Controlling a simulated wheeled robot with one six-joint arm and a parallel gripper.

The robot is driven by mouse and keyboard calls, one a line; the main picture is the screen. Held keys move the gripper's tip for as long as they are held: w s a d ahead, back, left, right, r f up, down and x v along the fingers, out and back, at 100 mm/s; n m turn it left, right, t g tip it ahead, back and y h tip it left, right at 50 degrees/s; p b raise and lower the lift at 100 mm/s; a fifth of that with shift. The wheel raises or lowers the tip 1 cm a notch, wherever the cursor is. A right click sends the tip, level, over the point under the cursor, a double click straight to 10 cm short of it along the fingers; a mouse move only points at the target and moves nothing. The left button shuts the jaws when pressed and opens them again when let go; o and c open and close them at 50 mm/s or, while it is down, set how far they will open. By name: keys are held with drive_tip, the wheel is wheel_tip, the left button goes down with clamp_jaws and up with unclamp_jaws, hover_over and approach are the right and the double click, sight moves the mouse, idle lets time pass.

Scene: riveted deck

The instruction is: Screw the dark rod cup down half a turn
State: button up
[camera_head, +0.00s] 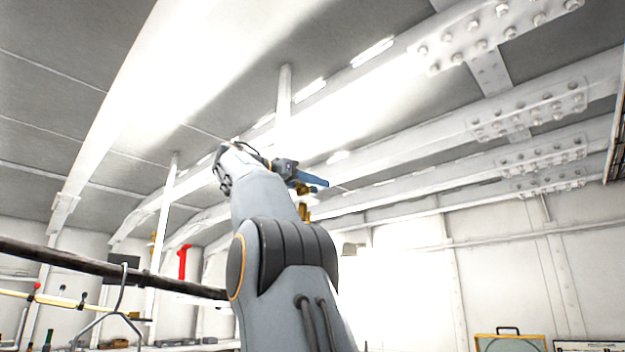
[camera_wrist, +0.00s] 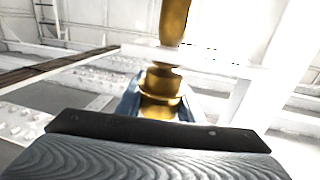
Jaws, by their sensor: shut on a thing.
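My gripper (camera_head: 304,184) is raised near the ceiling beams in the head view, its blue fingers pointing right. In the wrist view, my gripper (camera_wrist: 158,112) is shut around the lower part of a brass-coloured cup-like part (camera_wrist: 162,80). A brass-coloured rod (camera_wrist: 174,20) stands above it, in line with it. A pale bar crosses between the rod and the cup, so I cannot tell how they join. Brass-coloured metal (camera_head: 304,212) also shows below the fingers in the head view. The gripped part looks brass rather than dark. Its underside is hidden by my wrist.
White beams with bolted plates (camera_head: 500,38) run overhead, and a white post (camera_head: 284,95) hangs close behind my gripper. A dark rail (camera_head: 100,266) crosses at left, near a red fixture (camera_head: 184,262). A yellow-edged case (camera_head: 510,343) sits low at right.

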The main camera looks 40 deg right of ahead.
drive_tip(key=shift+s+r+m+g+p, duration=0.1)
drive_tip(key=shift+s+m+g+p, duration=0.1)
drive_tip(key=shift+m+g+p, duration=0.4)
drive_tip(key=shift+s+r+m+g+p, duration=0.15)
drive_tip(key=shift+m+g+p, duration=0.25)
drive_tip(key=shift+g, duration=0.4)
drive_tip(key=shift+a+f+g+y, duration=0.1)
drive_tip(key=shift+g+y, duration=0.2)
drive_tip(key=o, duration=1.1)
drive_tip(key=shift+s, duration=0.1)
drive_tip(key=shift+f, duration=0.1)
drive_tip(key=shift+w+a, duration=0.2)
drive_tip(key=shift+a, duration=0.3)
drive_tip(key=v, duration=0.6)
drive_tip(key=shift+w+a, duration=0.15)
drive_tip(key=shift+a, duration=0.25)
